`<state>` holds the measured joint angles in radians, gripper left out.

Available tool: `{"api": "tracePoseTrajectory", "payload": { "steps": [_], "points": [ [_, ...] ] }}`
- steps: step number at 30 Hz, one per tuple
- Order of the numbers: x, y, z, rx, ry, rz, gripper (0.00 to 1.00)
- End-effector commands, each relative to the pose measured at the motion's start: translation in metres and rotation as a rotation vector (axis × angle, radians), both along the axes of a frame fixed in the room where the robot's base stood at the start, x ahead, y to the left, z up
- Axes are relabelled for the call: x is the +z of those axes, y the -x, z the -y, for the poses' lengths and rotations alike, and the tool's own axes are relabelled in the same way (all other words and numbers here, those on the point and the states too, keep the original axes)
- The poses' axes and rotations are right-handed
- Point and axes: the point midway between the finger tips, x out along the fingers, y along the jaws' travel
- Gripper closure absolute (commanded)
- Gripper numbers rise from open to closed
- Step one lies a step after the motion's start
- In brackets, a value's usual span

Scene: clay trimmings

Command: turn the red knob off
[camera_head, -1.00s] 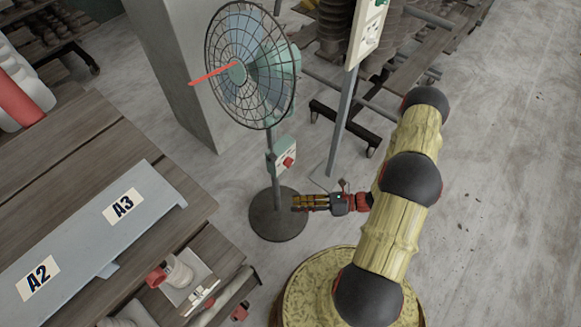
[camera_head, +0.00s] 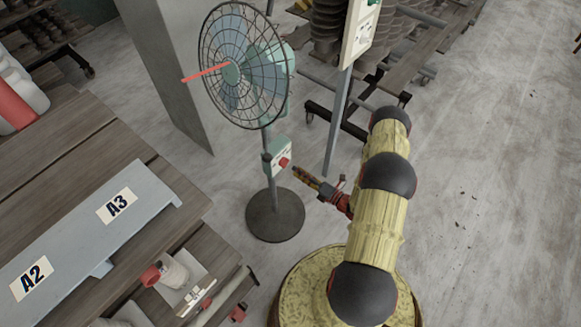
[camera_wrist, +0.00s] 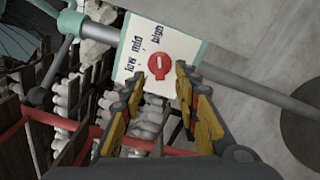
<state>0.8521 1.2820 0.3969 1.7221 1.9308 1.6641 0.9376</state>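A red knob (camera_wrist: 160,66) with a pale slot sits on a white panel with a green edge (camera_wrist: 133,45) in the wrist view. The panel carries the words low, mid and high. In the head view the knob (camera_head: 284,162) is on the control box (camera_head: 277,155) of a standing fan (camera_head: 243,68). My gripper (camera_head: 298,170) is just below and right of the knob. In the wrist view my gripper (camera_wrist: 157,88) has its fingers apart, with the knob seen between and just beyond their tips. Whether they touch it is not clear.
The fan's round base (camera_head: 275,215) stands on the floor below my gripper. A post with a white switch panel (camera_head: 357,35) rises behind to the right. A wooden table (camera_head: 140,235) with a grey A2/A3 board is at left.

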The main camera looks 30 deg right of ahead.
Motion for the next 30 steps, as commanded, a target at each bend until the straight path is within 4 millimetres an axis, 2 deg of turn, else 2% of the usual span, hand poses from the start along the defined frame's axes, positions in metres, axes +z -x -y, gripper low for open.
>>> {"api": "tracePoseTrajectory", "payload": {
  "steps": [3, 10, 21, 30],
  "points": [
    [-0.001, -0.018, -0.008, 0.004, 0.002, 0.001, 0.69],
    [0.000, -0.040, -0.015, 0.002, 0.001, 0.000, 0.69],
    [0.000, -0.045, -0.016, 0.001, 0.001, 0.000, 0.70],
    [0.000, -0.045, -0.016, 0.001, 0.002, 0.000, 0.87]
  ]
}}
